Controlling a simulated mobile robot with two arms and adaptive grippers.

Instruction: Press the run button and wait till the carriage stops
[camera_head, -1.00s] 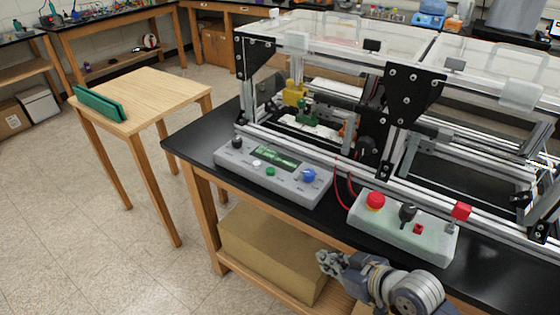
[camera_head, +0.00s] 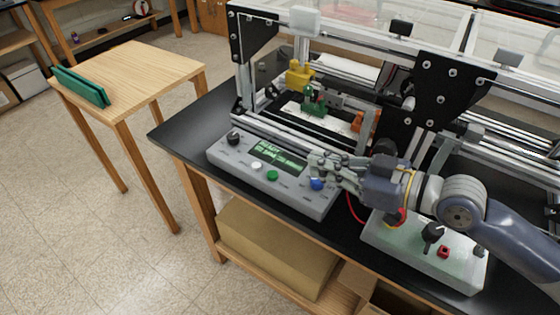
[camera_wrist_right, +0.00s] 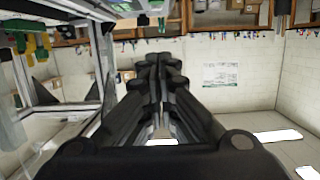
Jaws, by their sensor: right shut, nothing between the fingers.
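The grey control panel (camera_head: 225,152) lies on the black bench in front of the frame. It carries a lit green screen (camera_head: 280,157), a black knob (camera_head: 233,138), a white button (camera_head: 257,166), a green button (camera_head: 272,175) and a blue knob (camera_head: 317,184). I cannot read which one is run. Inside the frame are a yellow block (camera_head: 299,73) and a green part (camera_head: 314,101); which is the carriage is unclear. My right gripper (camera_head: 314,163) is shut and empty above the panel's right part, near the screen and blue knob. Its shut fingers fill the right wrist view (camera_wrist_right: 160,75).
A second grey box (camera_head: 400,255) with a red button, partly behind my right arm, a black knob (camera_head: 432,234) and a small red switch (camera_head: 443,252) sits to the right. A wooden table (camera_head: 150,70) with a green holder (camera_head: 80,86) stands left. Frame bars rise behind the panel.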

